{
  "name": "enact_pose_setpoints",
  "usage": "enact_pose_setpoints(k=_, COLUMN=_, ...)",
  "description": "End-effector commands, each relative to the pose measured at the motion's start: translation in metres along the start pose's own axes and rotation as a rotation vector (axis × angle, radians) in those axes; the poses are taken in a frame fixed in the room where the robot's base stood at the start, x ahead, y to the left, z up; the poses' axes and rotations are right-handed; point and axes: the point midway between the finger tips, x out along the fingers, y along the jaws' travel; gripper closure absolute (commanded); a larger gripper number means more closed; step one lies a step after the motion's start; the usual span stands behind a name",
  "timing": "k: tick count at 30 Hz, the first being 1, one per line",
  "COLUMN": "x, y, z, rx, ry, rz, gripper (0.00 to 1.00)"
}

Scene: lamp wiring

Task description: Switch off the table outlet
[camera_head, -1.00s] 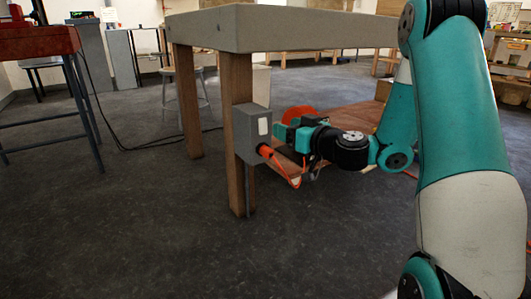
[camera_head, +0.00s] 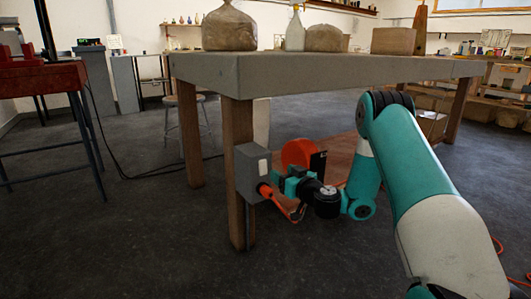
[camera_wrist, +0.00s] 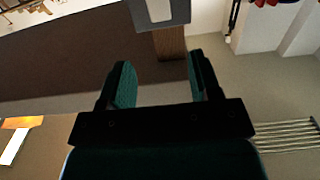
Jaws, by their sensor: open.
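The grey table outlet box (camera_head: 249,176) is fixed to the near table leg and carries a pale switch plate (camera_head: 262,167). An orange plug (camera_head: 264,190) sits low on the box with an orange cord. My gripper (camera_head: 281,184) is just right of the box, at about plug height in the picture. In the wrist view my gripper (camera_wrist: 160,80) is open and empty, and the outlet box (camera_wrist: 174,22) and its switch plate (camera_wrist: 160,10) are at the top edge, beyond the fingertips. Whether the switch is on or off cannot be told.
The grey worktable (camera_head: 330,72) stands above my forearm and bears wrapped lumps, a spray bottle (camera_head: 295,30) and a block. An orange reel (camera_head: 298,153) is behind my gripper. A red-topped stand (camera_head: 40,75) is at left. The floor in front is clear.

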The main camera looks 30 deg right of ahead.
Motion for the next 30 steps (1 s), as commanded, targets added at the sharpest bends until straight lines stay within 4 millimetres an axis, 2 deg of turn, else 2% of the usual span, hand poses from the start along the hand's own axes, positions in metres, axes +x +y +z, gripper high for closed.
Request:
enact_pose_setpoints(k=1, x=0.004, y=-0.001, z=-0.008, rx=0.001, ry=-0.002, rz=-0.002, gripper=0.43)
enact_pose_setpoints(k=15, x=0.041, y=-0.002, z=-0.007, rx=0.001, ry=0.000, rz=-0.002, gripper=0.43)
enact_pose_setpoints(k=17, x=0.052, y=-0.003, z=0.001, rx=-0.005, ry=0.002, rz=-0.006, gripper=0.43)
enact_pose_setpoints(k=24, x=0.087, y=-0.003, z=0.002, rx=-0.002, ry=0.002, rz=-0.004, gripper=0.43)
enact_pose_setpoints(k=30, x=0.098, y=-0.002, z=0.002, rx=0.000, ry=0.000, rz=-0.001, gripper=0.43)
